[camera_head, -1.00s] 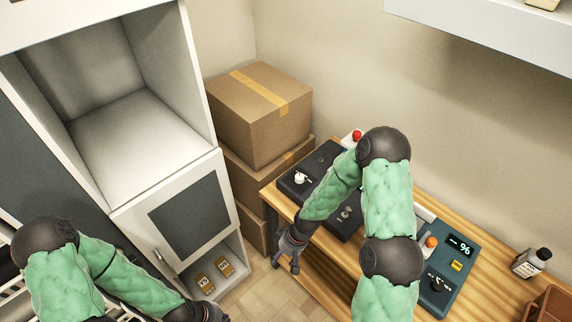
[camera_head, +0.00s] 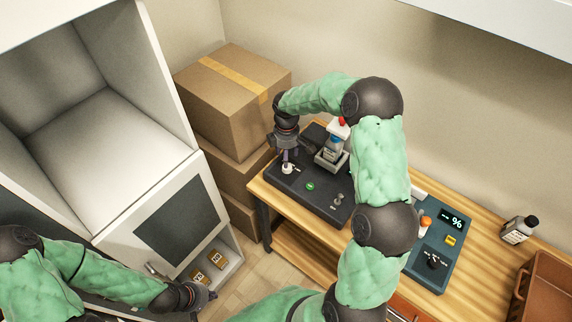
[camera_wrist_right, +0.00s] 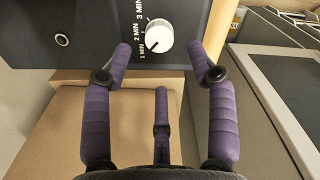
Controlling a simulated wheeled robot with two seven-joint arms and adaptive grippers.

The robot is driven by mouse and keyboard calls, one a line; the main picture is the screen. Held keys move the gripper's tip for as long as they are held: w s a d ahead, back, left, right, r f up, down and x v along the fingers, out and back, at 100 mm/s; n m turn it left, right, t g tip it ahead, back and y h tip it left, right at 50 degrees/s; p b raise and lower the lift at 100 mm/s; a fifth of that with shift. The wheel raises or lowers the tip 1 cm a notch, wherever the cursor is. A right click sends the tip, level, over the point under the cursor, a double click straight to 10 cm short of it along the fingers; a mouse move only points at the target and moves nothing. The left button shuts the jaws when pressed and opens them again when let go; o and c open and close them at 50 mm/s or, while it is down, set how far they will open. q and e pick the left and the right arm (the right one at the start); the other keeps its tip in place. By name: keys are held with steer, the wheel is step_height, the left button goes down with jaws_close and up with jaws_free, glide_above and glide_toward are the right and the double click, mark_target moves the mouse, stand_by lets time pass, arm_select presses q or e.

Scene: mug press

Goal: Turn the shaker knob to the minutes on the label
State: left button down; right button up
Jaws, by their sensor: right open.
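The dark shaker (camera_head: 300,205) sits on the left end of the wooden bench. Its white round knob (camera_head: 287,168) is at its left side; in the right wrist view the knob (camera_wrist_right: 159,33) has 1 MIN, 2 MIN and 3 MIN marks beside it. Its dark pointer line seems to face the 1 MIN side. My right gripper (camera_head: 287,155) hangs over the knob; in the right wrist view its purple fingers are open, one each side below the knob, apart from it. A bottle (camera_head: 335,143) stands in a holder on the shaker; its label is unreadable. My left gripper (camera_head: 203,296) is by the cabinet.
Cardboard boxes (camera_head: 232,95) are stacked beside the bench's left end. A blue device (camera_head: 440,255) with a % display stands right of the shaker. A labelled bottle (camera_head: 516,230) and a brown tray (camera_head: 545,295) are at the right. A white cabinet (camera_head: 160,195) is at the left.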

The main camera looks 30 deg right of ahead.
step_height(320, 180, down, 6)
steer(key=shift+b, duration=0.4)
steer(key=c, duration=1.1)
